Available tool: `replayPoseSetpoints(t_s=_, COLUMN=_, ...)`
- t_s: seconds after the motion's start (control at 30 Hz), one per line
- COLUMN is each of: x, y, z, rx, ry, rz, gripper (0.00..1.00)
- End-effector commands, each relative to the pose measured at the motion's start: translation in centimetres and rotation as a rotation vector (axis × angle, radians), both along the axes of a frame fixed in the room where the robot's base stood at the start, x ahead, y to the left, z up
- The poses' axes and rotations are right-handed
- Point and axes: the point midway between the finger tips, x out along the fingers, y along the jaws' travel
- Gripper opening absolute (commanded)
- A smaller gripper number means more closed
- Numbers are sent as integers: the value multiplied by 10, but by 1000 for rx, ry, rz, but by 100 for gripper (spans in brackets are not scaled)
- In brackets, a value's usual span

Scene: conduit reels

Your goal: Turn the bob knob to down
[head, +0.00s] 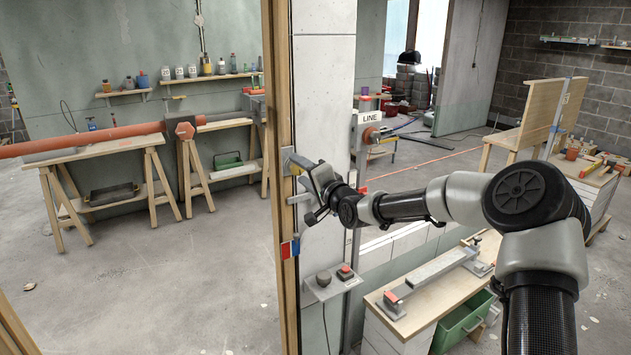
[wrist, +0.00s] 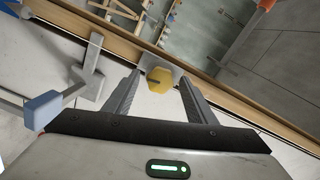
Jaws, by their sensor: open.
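A yellow hexagonal knob (wrist: 160,80) sits on a grey plate in the wrist view, with a short dark mark on its face. No label for it is readable, so I cannot confirm that it is the bob knob. My gripper (wrist: 160,92) is open, one finger on each side of the knob in this view. I cannot tell whether either finger touches it. In the head view my gripper (head: 304,174) is at the wooden post, beside the grey plate (head: 297,160). The knob is mostly hidden there by the gripper.
A grey bracket (wrist: 92,72) and a blue-grey block (wrist: 43,109) lie left of the fingers. Red and blue patches (head: 289,249) mark the wooden post (head: 275,120) below. A shelf with buttons (head: 334,284) and a bench (head: 440,285) stand lower right. A LINE sign (head: 371,117) stands behind.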

Motion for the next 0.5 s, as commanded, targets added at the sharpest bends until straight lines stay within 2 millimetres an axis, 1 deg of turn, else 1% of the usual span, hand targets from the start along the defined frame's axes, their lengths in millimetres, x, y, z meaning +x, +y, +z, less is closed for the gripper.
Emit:
replayPoseSetpoints(t_s=0.17, x=-26, y=-20, z=1, rx=-1, ry=0, rz=-3, gripper=51)
replayPoseSetpoints(t_s=0.5, x=-96, y=-66, z=2, rx=-2, ry=2, rz=-4, gripper=51)
